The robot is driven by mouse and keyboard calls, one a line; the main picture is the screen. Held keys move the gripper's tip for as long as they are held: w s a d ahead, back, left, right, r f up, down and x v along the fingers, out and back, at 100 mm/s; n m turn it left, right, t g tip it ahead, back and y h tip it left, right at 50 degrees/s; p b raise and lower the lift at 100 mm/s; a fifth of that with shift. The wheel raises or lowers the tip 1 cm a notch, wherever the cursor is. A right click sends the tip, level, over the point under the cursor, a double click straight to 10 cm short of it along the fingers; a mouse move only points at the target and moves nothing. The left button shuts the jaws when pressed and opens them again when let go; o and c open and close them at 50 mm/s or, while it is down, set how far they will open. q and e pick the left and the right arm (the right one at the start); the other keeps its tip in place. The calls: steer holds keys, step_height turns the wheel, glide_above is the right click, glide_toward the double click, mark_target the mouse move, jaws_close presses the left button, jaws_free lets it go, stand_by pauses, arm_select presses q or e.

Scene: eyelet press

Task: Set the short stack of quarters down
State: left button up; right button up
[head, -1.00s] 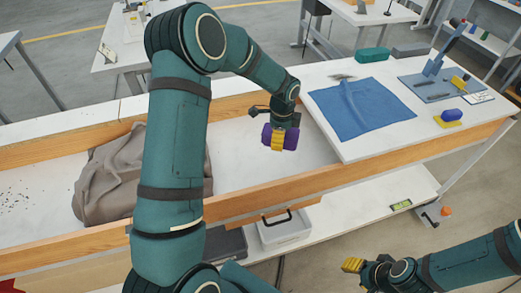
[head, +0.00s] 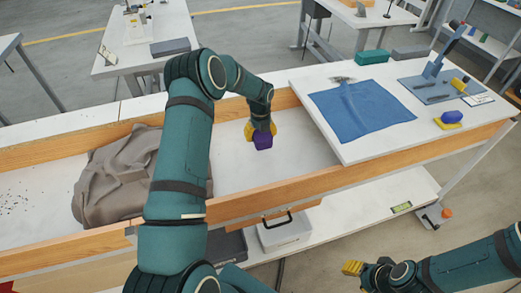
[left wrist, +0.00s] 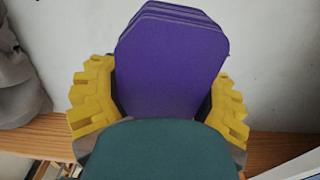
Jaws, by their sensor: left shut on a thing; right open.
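My left gripper (head: 261,132) is shut on a purple short stack of quarters (head: 263,142) above the white floor of the wooden-edged trough (head: 300,158). In the left wrist view the purple stack (left wrist: 172,65) shows as several flat layers with clipped corners. It sits between the yellow fingers of the left gripper (left wrist: 165,105). I cannot tell whether the stack touches the surface below. My right gripper (head: 352,268) is open and empty at the lower right, beyond the front of the bench.
A crumpled grey-brown cloth (head: 115,180) lies in the trough to the left. A white tabletop with a blue cloth (head: 360,108) stands to the right, with a blue tool (head: 438,65) on a grey plate. A wooden rail (head: 320,182) runs along the trough's front.

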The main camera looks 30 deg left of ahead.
arm_select(q)
step_height(320, 180, down, 8)
steer(key=shift+r+b, duration=0.25)
steer(key=shift+b, duration=0.3)
steer(key=shift+r, duration=0.1)
steer(key=shift+f, duration=0.2)
steer(key=o, duration=1.3)
steer(key=shift+r, duration=0.1)
steer(key=shift+r, duration=0.25)
step_height(320, 180, up, 12)
steer(key=shift+f+p, duration=0.15)
steer(key=shift+p, duration=0.9)
